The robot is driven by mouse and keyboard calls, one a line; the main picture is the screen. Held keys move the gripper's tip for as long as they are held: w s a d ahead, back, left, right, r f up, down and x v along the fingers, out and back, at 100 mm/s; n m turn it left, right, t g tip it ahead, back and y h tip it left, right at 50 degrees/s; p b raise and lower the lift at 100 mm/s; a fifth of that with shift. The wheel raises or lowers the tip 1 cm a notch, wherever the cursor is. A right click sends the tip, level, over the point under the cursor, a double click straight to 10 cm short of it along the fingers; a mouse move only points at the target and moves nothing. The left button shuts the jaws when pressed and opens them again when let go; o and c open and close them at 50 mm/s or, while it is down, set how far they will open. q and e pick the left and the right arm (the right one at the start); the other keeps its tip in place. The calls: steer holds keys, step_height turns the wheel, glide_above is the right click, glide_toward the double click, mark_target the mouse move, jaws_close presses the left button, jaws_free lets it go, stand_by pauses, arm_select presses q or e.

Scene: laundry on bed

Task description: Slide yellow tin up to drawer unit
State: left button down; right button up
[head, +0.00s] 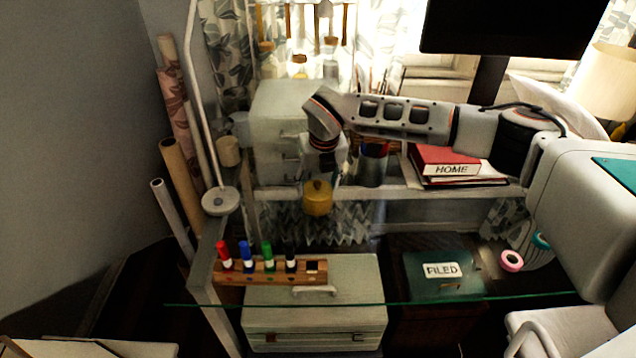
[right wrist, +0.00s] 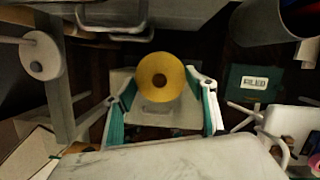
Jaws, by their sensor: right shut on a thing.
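The yellow tin (head: 318,199) is round, with a small knob on its lid. It appears to stand on the glass desk top, in front of the pale drawer unit (head: 276,128). My right gripper (head: 320,180) comes down from above and is shut on the tin. In the right wrist view, the tin (right wrist: 160,72) sits between the teal-padded fingers, and the drawer unit's handles show (right wrist: 112,30) just beyond it. Whether tin and unit touch cannot be told. My left gripper is not in view.
A marker rack (head: 270,273) stands nearer, to the left. A dark cup (head: 371,168) and red books (head: 447,160) stand to the right. A round lamp base (head: 220,201) is at the left. A green box (head: 443,274) and pale case show through the glass.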

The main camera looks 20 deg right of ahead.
stand_by(0.3)
steer(key=o, duration=1.5)
steer(key=shift+c, duration=0.2)
steer(key=shift+r+p, duration=1.15)
steer(key=shift+r, duration=0.6)
steer(key=shift+r+p, duration=1)
steer(key=shift+r, duration=0.75)
jaws_close()
